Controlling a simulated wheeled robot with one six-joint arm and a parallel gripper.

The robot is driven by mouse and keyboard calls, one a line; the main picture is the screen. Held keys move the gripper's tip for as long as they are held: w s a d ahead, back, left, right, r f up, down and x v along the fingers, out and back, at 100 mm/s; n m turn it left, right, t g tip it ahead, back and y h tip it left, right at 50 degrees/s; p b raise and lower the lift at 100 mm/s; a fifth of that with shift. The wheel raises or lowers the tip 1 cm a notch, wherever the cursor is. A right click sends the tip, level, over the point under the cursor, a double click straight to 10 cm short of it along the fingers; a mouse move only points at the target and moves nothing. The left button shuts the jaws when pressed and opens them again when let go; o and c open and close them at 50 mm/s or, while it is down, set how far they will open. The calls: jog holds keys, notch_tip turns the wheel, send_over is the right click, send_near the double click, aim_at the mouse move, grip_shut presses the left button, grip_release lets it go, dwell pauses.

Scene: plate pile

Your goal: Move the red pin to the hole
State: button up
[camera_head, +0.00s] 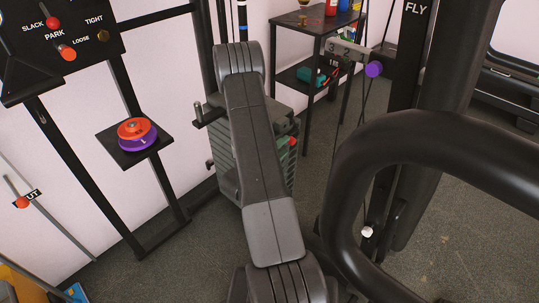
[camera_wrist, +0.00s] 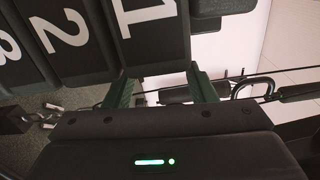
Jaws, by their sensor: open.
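Several red-ended parts show in the head view, and I cannot tell for sure which is the red pin. A small red end (camera_head: 292,141) shows at the right side of the weight stack (camera_head: 287,168), behind my arm. A red knob (camera_head: 22,202) is on a rod at the far left. My gripper shows in the wrist view (camera_wrist: 162,88), with its two green fingers apart and nothing visible between them. It is close to dark plates marked 1, 2 and 3 (camera_wrist: 62,35). In the head view my arm hides the gripper. I cannot make out the hole.
A black panel (camera_head: 85,35) with red knobs stands at upper left. A small shelf (camera_head: 113,148) holds red and purple discs. A purple knob (camera_head: 373,69) is by a numbered bar. A thick black curved tube (camera_head: 400,135) fills the right. Open floor (camera_head: 450,240) lies beyond it.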

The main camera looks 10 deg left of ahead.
aim_at(291, 141)
jog(key=shift+x, duration=2.6)
grip_shut()
